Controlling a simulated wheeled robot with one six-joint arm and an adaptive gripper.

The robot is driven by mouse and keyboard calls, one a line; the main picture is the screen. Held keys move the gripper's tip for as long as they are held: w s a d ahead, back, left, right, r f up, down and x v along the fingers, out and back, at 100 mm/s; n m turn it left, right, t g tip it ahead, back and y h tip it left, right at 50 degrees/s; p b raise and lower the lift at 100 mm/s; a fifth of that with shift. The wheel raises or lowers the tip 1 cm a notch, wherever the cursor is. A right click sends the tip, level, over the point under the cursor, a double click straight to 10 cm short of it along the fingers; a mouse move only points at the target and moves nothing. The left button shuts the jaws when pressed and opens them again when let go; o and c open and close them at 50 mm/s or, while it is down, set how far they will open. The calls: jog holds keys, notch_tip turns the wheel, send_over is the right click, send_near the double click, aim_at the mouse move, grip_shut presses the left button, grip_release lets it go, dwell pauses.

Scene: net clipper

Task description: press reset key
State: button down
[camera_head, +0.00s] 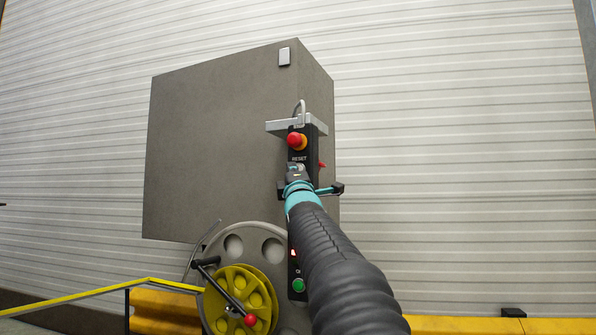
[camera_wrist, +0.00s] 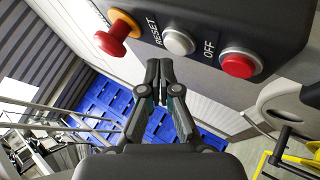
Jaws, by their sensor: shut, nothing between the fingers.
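The reset key (camera_wrist: 178,41) is a round white-grey button beside the word RESET on a black control box (camera_wrist: 215,14) in the wrist view. My gripper (camera_wrist: 158,68) has its fingertips together and empty. In the picture the tips sit just below and left of the reset key; I cannot tell whether they touch the box. In the head view my gripper (camera_head: 294,172) is in front of the black box, just below its RESET label (camera_head: 298,159), and mostly hides the key there.
A red mushroom button (camera_wrist: 112,40) on an orange collar and a red OFF button (camera_wrist: 238,65) flank the reset key. A green button (camera_head: 298,285) is lower on the box. A grey wheel with a yellow hub (camera_head: 236,300) and crank stands at lower left.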

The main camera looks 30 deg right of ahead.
jog(key=shift+w+d, duration=0.1)
jog(key=shift+d, duration=0.05)
dwell(0.5)
jog(key=shift+w+d, duration=0.1)
jog(key=shift+d, duration=0.1)
jog(key=shift+w+d, duration=0.25)
jog(key=shift+d, duration=0.1)
dwell(0.9)
dwell(0.3)
jog(key=shift+s+a+b, duration=0.5)
jog(key=shift+a+b, duration=0.1)
jog(key=shift+a, duration=0.05)
jog(key=shift+s+a+b, duration=0.8)
jog(key=shift+a+b, duration=0.1)
jog(key=shift+a, duration=0.1)
jog(key=shift+s+a+b, duration=0.75)
jog(key=shift+a+b, duration=0.1)
jog(key=shift+a, duration=0.15)
